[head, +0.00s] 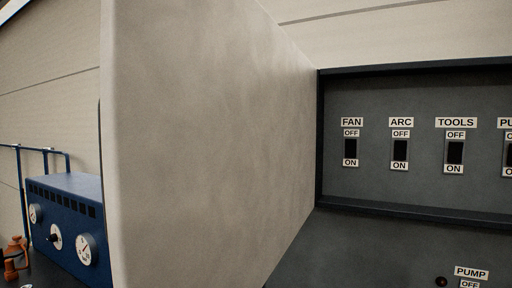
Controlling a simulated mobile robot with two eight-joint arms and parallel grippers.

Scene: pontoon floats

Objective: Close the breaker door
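The breaker door (205,150) is a large pale beige panel. It stands open at the left side of the breaker panel (400,95) and swings out toward me, filling the middle left of the head view. The panel is dark grey with a raised frame. Its switches are labelled FAN (351,148), ARC (400,150) and TOOLS (455,152), with another cut off at the right edge. Neither of my grippers shows in the head view.
A blue box with gauges (70,225) and blue rails stands at the lower left, partly hidden behind the door. A small orange-brown object (14,258) sits in front of it. A PUMP label (472,272) shows at the lower right. A beige wall is behind.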

